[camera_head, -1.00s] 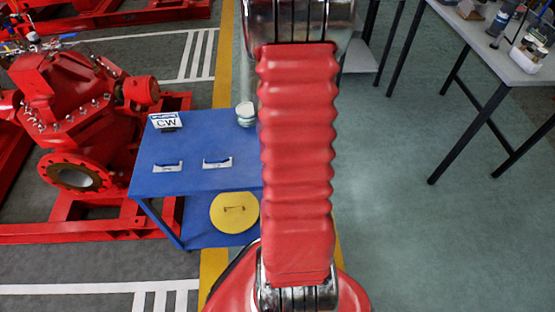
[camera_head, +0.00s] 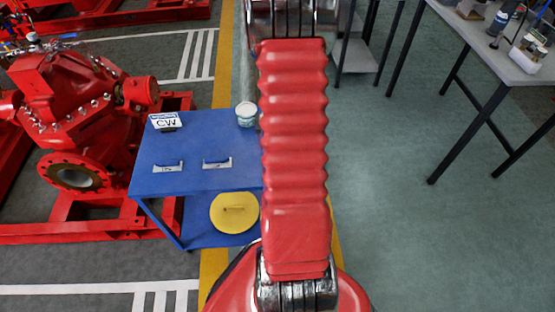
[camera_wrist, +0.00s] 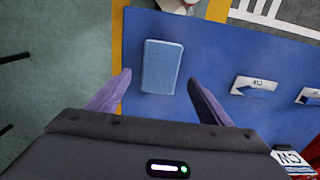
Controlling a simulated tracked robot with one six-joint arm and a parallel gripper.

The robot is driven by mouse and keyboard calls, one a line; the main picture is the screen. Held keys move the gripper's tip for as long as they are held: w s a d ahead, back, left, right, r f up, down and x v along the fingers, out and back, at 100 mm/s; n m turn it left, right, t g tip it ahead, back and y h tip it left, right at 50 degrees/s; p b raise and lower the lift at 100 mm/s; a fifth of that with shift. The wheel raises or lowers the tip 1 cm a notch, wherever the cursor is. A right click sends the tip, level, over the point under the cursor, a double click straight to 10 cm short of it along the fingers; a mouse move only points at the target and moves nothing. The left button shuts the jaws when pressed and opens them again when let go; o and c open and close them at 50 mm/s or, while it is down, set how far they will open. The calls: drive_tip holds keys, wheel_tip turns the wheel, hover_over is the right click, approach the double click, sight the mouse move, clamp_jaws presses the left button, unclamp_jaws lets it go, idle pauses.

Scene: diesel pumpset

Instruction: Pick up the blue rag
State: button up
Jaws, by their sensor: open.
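The blue rag (camera_wrist: 162,66) is a light blue, folded rectangle. It lies flat on the darker blue table top (camera_wrist: 220,50), near one edge, in the wrist view. My gripper (camera_wrist: 159,76) is open, with one finger on each side of the rag in the picture. Nothing is held between the fingers, and I cannot tell how high they are above the table. In the head view my red arm covers the right part of the blue table (camera_head: 195,145), and neither the rag nor my gripper shows there.
A CW sign (camera_head: 165,122), a white tub (camera_head: 246,114) and two small labelled plates (camera_head: 168,166) (camera_head: 217,163) stand on the table. A yellow disc (camera_head: 235,212) lies on its lower shelf. A red pump (camera_head: 75,120) is at left. Open floor (camera_head: 385,220) is at right.

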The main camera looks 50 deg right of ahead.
drive_tip(key=shift+f, duration=1.85)
drive_tip(key=shift+c, duration=0.2)
drive_tip(key=c, duration=1.1)
